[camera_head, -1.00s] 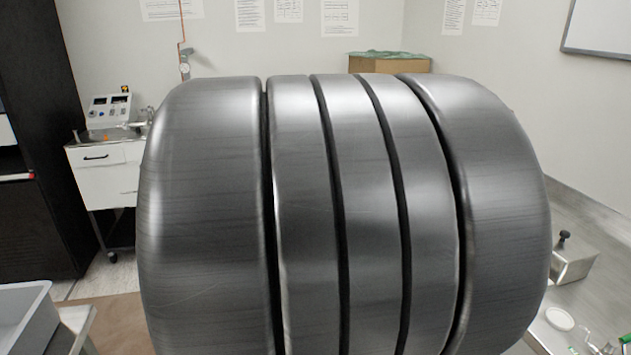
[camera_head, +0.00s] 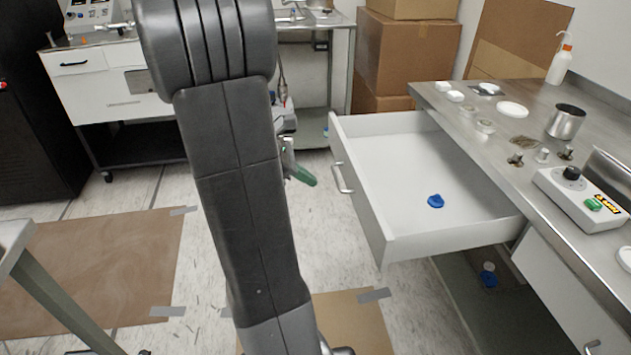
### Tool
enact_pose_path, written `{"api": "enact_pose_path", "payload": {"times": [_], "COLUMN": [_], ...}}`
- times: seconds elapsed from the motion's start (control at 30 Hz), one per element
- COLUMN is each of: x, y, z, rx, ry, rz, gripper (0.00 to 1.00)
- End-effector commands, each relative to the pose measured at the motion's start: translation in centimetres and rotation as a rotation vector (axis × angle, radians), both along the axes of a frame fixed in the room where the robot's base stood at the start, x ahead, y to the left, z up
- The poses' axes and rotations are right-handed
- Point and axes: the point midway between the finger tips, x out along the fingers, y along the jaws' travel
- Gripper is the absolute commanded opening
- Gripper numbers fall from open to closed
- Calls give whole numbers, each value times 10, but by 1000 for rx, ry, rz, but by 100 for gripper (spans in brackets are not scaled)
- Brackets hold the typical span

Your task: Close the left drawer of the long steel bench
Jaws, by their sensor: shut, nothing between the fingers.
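The long steel bench (camera_head: 540,150) runs along the right side. Its left drawer, a white box (camera_head: 385,150), is pulled well out from under the top, with its front panel and metal handle (camera_head: 342,178) facing left. A small blue object (camera_head: 436,201) lies on the drawer floor. My gripper (camera_head: 304,176) shows partly past the right side of my dark arm, with a green tip. It is shut and empty, left of the drawer front near the handle, with a small gap seeming to lie between. The rest of the gripper is hidden behind my arm.
On the bench stand several small dishes, a steel beaker (camera_head: 565,121), a wash bottle (camera_head: 560,65) and a hotplate-like device (camera_head: 585,197). Cardboard boxes (camera_head: 405,50) are stacked behind the drawer. A white cart (camera_head: 105,90) stands at the back left. The floor left of the drawer is open.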

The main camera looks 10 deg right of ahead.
Motion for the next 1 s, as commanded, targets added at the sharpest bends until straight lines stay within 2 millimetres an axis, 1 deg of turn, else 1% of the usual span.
{"api": "enact_pose_path", "payload": {"times": [0.03, 0.1, 0.37, 0.5, 0.63, 0.8, 1.0], "x": [-1, -1, 0, 2, 2, 3, 3], "y": [-7, -18, -58, -78, -90, -97, -98], "z": [-10, -21, -61, -59, -59, -58, -58], "rx": [-1, -1, 1, 2, 2, 2, 2], "ry": [3, 4, 2, -1, -1, -1, -1], "rz": [-4, -6, -6, -6, -6, -2, -2], "gripper": [0, 0, 0, 0, 0, 0, 0]}}
